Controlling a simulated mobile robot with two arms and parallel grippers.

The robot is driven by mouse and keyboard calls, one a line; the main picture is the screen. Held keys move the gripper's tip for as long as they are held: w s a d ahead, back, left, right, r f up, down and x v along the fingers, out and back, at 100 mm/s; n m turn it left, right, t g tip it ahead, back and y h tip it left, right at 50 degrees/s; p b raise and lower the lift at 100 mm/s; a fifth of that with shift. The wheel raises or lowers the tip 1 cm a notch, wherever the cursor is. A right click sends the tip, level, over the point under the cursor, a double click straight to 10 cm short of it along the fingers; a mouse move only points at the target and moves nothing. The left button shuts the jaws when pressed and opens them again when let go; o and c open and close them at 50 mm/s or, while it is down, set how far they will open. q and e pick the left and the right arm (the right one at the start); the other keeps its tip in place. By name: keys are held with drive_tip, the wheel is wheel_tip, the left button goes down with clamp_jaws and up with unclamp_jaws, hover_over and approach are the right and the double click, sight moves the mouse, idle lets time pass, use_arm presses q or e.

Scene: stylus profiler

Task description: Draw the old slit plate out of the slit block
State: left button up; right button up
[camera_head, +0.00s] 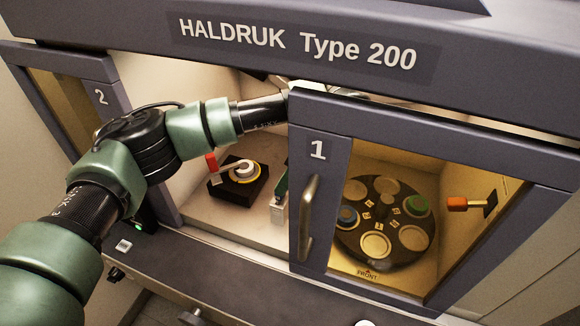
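My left arm comes in from the left and reaches through the cabinet's open bay. Its wrist goes behind the top left corner of door 1 (341,116), so the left gripper's fingers are hidden. My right gripper is not in view. A black block (246,190) with a white and yellow round part and a red tab stands on the bay floor. Right of it is a small pale block (278,212) with a green part above it, partly cut off by door 1. I cannot tell which is the slit block, and I cannot make out the slit plate.
Door 1 has a vertical handle (307,216) and a window. Behind it is a dark round carousel (383,262) with several discs, and an orange-handled part (458,204) at the right. Door 2 (102,98) stands at the left. A dark ledge runs along the front.

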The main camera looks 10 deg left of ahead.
sight(280, 198)
use_arm(q)
drive_tip(key=p+x, duration=0.1)
drive_tip(key=x, duration=0.4)
drive_tip(key=shift+a+f, duration=0.15)
drive_tip(key=shift+f, duration=0.55)
clamp_jaws()
idle(1.1)
